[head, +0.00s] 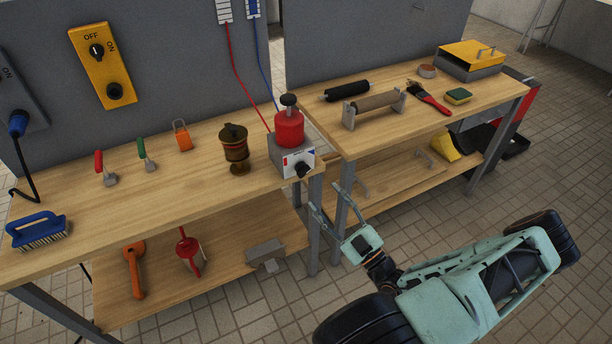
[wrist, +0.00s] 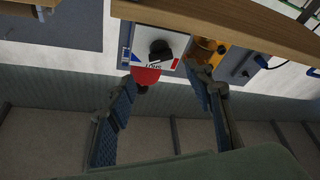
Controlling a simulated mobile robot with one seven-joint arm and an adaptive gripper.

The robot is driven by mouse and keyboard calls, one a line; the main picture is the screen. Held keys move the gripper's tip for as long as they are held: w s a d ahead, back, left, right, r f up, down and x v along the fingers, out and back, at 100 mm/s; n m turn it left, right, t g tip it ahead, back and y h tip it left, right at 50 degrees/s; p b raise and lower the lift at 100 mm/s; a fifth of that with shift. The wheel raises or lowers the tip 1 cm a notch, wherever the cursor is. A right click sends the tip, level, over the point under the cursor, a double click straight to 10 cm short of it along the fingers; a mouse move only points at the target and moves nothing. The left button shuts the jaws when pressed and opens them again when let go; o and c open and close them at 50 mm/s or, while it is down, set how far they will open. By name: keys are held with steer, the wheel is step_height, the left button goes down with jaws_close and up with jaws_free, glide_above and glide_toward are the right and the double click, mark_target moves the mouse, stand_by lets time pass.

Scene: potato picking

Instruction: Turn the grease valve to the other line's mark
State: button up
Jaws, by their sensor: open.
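The grease valve is a grey box with a white face plate (head: 291,161) at the front right corner of the left bench, under a red canister (head: 289,127). Its black knob (head: 302,170) sticks out of the plate. In the wrist view the knob (wrist: 160,49) shows between a blue mark (wrist: 126,55) and a red mark (wrist: 175,63); I cannot tell which one it points at. My gripper (head: 325,197) is open and empty, in front of and below the knob, apart from it. In the wrist view its fingers (wrist: 165,80) stand either side of the knob's direction.
A red hose (head: 240,75) and a blue hose (head: 265,69) run up the grey panel. A brown brass pot (head: 234,146) stands left of the valve. The right bench (head: 398,116) stands close behind my gripper. The tiled floor in front is clear.

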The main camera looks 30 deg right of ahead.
mark_target(306, 174)
steer(key=x, duration=0.9)
steer(key=shift+a+f, duration=0.1)
steer(key=shift+c, duration=0.4)
steer(key=c, duration=1.1)
